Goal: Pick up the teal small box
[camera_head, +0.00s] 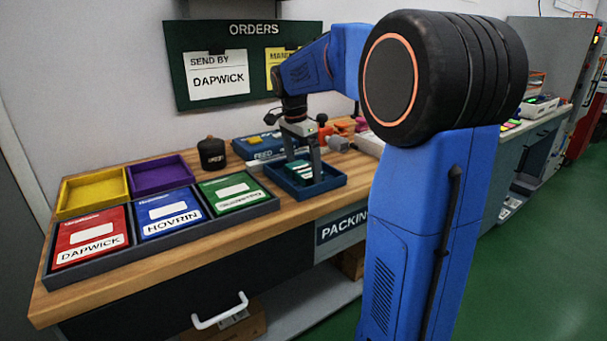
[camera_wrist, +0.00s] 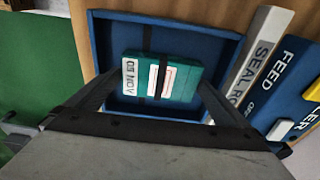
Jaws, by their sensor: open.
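The teal small box (camera_wrist: 180,78) lies in a blue tray (camera_wrist: 215,38) in the wrist view. It has a white label reading "05 NOV", a dark strap and a second pale label. In the head view the teal box (camera_head: 299,170) shows partly behind my gripper fingers, inside the blue tray (camera_head: 330,183). My gripper (camera_head: 303,172) points down into the tray. In the wrist view its open fingers (camera_wrist: 155,95) stand on either side of the box, with a gap visible at each side. Whether the fingertips touch the tray floor, I cannot tell.
A blue FEED device (camera_wrist: 290,85) and a white-sided SEAL unit (camera_wrist: 256,58) stand beside the tray. Red, blue and green labelled bins (camera_head: 165,215) and yellow (camera_head: 92,190) and purple (camera_head: 160,174) trays fill the bench's left. A black pot (camera_head: 211,154) stands behind.

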